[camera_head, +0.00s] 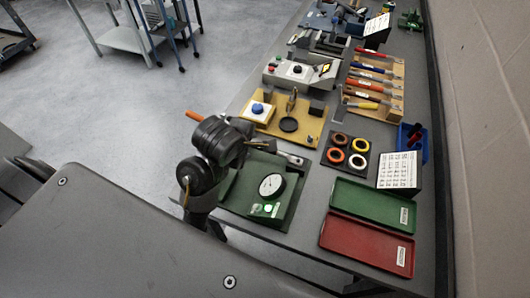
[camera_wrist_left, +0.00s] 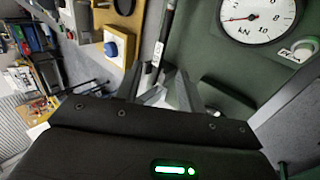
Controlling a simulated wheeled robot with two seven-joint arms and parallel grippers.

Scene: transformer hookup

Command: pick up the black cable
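A thin black piece, which looks like the black cable (camera_wrist_left: 168,28), shows in the left wrist view with a pale printed band on it. It runs down between the two fingers of my left gripper (camera_wrist_left: 158,88). The fingers stand apart, and I cannot tell that either touches it. In the head view my left gripper (camera_head: 290,157) is at the far edge of a green device with a round white dial (camera_head: 271,186). The dial (camera_wrist_left: 258,18) also shows in the left wrist view. In the head view I cannot make out the cable near my arm. My right gripper is not in view.
Right of the green device are a dark board with tape rings (camera_head: 335,156), a printed stand (camera_head: 399,171), and green (camera_head: 372,202) and red (camera_head: 366,245) trays. Beyond are a yellow board (camera_head: 311,125) and a tool rack (camera_head: 397,93). A wall borders the right.

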